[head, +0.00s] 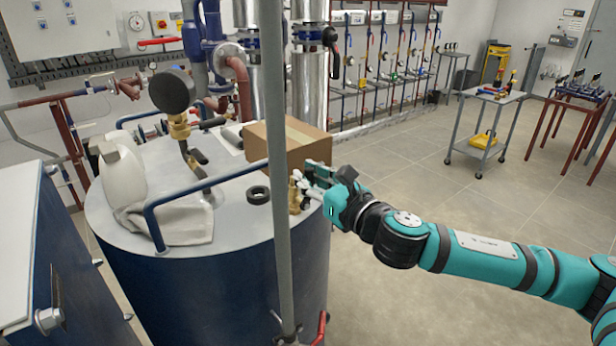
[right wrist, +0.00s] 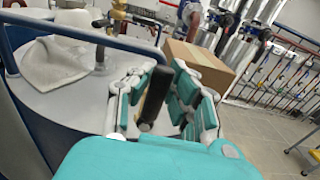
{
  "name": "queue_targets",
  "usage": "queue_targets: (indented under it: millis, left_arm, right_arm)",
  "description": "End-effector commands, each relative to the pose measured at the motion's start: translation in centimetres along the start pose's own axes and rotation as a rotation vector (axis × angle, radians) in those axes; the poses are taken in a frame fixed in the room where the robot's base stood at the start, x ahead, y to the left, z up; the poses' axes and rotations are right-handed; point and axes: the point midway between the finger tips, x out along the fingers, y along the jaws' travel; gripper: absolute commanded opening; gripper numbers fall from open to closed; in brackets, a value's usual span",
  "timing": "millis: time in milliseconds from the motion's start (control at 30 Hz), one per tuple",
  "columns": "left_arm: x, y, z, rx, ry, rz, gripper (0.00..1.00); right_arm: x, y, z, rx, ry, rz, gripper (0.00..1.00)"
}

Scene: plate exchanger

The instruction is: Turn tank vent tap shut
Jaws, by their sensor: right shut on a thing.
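The tank (head: 210,275) is dark blue with a grey top. A small brass tap (head: 294,193) stands near the right edge of the tank top, partly hidden behind a grey vertical pipe and my right gripper. My right gripper (head: 315,178) reaches it from the right. In the right wrist view a black tap handle (right wrist: 155,94) stands up between the fingers of this gripper (right wrist: 160,100), which are shut on it. How far the tap is turned cannot be told. My left gripper is not in view.
A cardboard box (head: 288,143) sits just behind the tap. A grey vertical pipe (head: 277,120) and blue rail (head: 205,185) stand close by. A black ring (head: 258,194), white jug (head: 122,168), cloth (head: 175,222) and gauge (head: 172,91) are on the tank top.

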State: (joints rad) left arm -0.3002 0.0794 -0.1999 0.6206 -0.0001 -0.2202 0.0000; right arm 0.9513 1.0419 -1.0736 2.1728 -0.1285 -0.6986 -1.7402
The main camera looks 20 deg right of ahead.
Motion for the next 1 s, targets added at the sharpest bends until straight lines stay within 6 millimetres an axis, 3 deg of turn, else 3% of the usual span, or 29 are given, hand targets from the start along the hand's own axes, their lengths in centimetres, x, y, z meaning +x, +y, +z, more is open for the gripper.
queue_targets:
  millis: [267, 1000]
  left_arm:
    - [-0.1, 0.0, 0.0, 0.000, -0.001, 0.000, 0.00]
    - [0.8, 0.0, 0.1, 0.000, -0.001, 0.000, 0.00]
  right_arm:
    - [0.0, -1.1, -0.1, 0.148, 0.002, -0.001, 0.00]
    - [0.0, -5.3, -2.5, 0.840, 0.000, -0.001, 0.00]
